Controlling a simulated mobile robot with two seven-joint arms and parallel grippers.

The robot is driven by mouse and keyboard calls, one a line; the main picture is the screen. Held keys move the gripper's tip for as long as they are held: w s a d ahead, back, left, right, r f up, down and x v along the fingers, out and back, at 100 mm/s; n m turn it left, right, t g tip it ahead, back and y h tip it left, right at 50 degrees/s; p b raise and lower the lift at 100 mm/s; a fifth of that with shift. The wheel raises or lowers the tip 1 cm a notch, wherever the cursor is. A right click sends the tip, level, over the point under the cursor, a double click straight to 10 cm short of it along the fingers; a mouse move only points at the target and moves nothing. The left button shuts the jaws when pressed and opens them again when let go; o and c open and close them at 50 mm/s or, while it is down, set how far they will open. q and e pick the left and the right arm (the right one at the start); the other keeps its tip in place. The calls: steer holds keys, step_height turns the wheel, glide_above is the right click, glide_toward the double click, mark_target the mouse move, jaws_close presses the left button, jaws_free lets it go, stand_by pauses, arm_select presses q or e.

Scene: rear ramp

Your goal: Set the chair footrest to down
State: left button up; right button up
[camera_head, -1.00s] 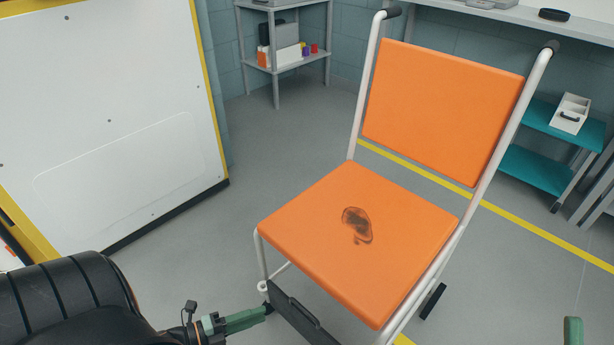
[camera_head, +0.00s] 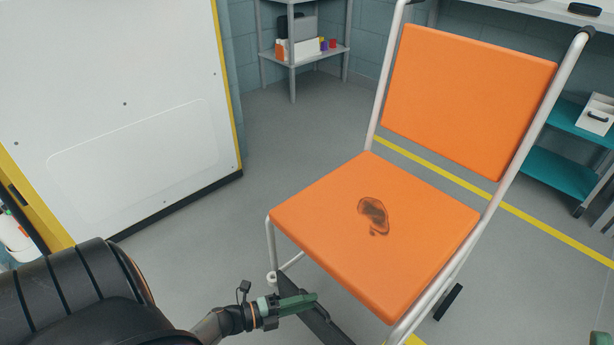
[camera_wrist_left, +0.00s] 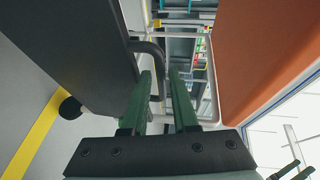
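The chair has an orange seat (camera_head: 340,255) with a dark stain and a white tube frame. Its footrest, a black panel (camera_head: 322,322), hangs below the seat's front edge and stands steeply, partly hidden by my left gripper (camera_head: 310,298). In the left wrist view the dark panel (camera_wrist_left: 70,50) fills the left and the orange seat (camera_wrist_left: 255,60) the right. There my left gripper's green fingers (camera_wrist_left: 165,80) are apart, with a dark bent tube behind them. I cannot tell whether they touch the panel. A green tip of my right gripper (camera_head: 598,339) shows at the bottom right corner.
A white panel wall (camera_head: 120,90) stands at the left. A grey shelf (camera_head: 300,55) is at the back and a teal cart (camera_head: 560,172) at the right. A yellow floor line (camera_head: 530,217) runs behind the chair. The floor between wall and chair is clear.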

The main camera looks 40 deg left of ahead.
arm_select(q)
steer(key=shift+w+d, duration=0.1)
steer(key=shift+w, duration=0.15)
jaws_close()
stand_by(1.4)
